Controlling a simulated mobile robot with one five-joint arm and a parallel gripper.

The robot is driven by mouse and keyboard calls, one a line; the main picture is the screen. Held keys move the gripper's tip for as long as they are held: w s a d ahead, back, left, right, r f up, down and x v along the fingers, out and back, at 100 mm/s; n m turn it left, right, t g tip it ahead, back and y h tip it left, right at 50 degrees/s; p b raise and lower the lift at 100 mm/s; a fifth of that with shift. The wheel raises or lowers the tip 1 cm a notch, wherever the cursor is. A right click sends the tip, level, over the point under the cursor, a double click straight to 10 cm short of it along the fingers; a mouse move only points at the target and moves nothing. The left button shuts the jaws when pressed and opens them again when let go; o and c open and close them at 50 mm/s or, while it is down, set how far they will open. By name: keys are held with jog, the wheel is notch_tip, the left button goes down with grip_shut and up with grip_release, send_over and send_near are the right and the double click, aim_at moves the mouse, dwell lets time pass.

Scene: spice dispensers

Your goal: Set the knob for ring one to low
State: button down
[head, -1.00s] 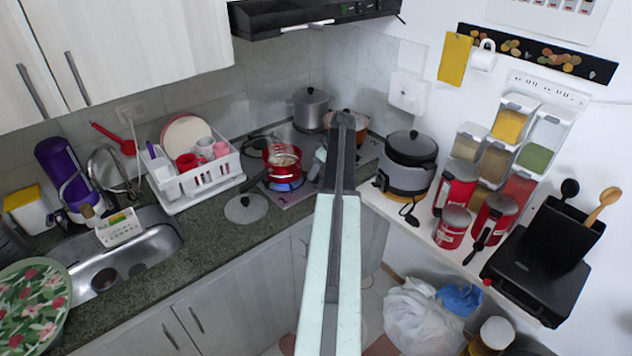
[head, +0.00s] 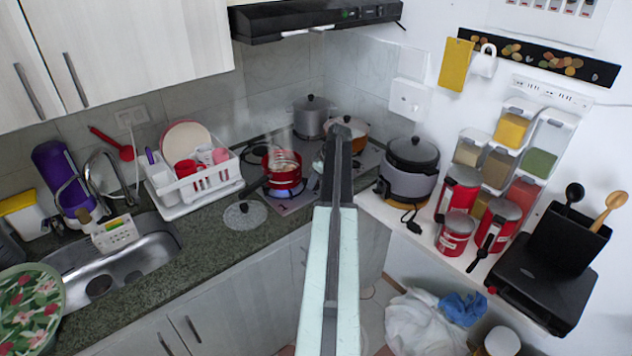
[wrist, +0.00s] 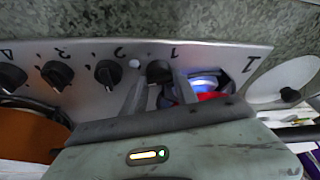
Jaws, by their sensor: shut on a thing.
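The ring one knob (wrist: 158,72) is a black knob beside a small figure 1 on the steel stove panel, in the wrist view. My gripper (wrist: 161,84) has its two fingers closed around this knob, one on each side. In the head view my arm reaches to the stove, but the knob is hidden behind it. A blue flame (wrist: 207,82) glows at ring one, beside the large figure 1. In the head view the flame (head: 287,191) burns under a red pot (head: 284,168). I cannot read the knob's exact setting.
Knob two (wrist: 108,74) and knob three (wrist: 57,75) sit in a row to the left. A glass lid (head: 245,214) lies on the counter before the red pot. An orange pot (head: 352,132) and a cooker (head: 408,175) stand to the right.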

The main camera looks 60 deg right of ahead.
jog(key=m, duration=0.2)
jog(key=m+h, duration=0.1)
jog(key=m, duration=0.1)
jog(key=shift+a+h, duration=0.2)
jog(key=shift+h, duration=0.1)
jog(key=shift+w+m+g+h, duration=0.1)
jog(key=shift+m+g+h, duration=0.25)
jog(key=shift+m, duration=0.85)
jog(key=shift+m+g+h, duration=0.35)
jog(key=shift+m, duration=0.85)
jog(key=c, duration=1)
grip_release()
jog(key=shift+o, duration=0.2)
jog(key=p+v, duration=0.7)
jog(key=shift+a+r, duration=0.2)
jog(key=shift+r, duration=0.15)
